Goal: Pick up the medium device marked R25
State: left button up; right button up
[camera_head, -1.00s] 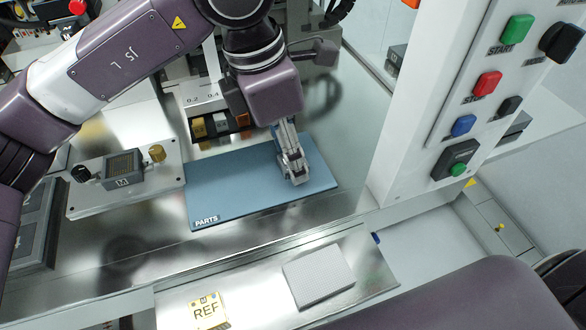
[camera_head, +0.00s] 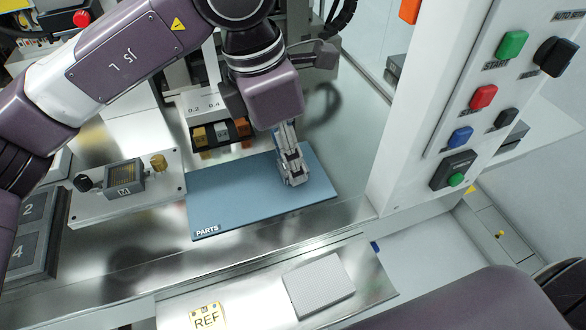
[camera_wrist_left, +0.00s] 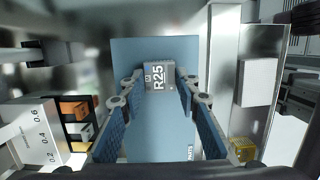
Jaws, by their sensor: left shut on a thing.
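The grey device marked R25 (camera_wrist_left: 158,76) shows in the left wrist view, label up, between the tips of my left gripper (camera_wrist_left: 158,88). My left gripper is shut on it. In the head view my left gripper (camera_head: 294,177) points down at the right part of the blue PARTS mat (camera_head: 235,205). The device is mostly hidden by the fingers there. I cannot tell whether it still touches the mat. My right gripper is not in view.
A fixture marked M (camera_head: 124,190) stands left of the mat. Small coloured blocks (camera_head: 222,133) sit in a rack behind it. A grey textured pad (camera_head: 319,285) and a yellow REF block (camera_head: 207,317) lie in front. A white button panel (camera_head: 430,110) rises at the right.

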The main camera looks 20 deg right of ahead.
pick_arm(q)
jog(key=shift+r+p, duration=0.7)
jog(key=shift+r, duration=1.15)
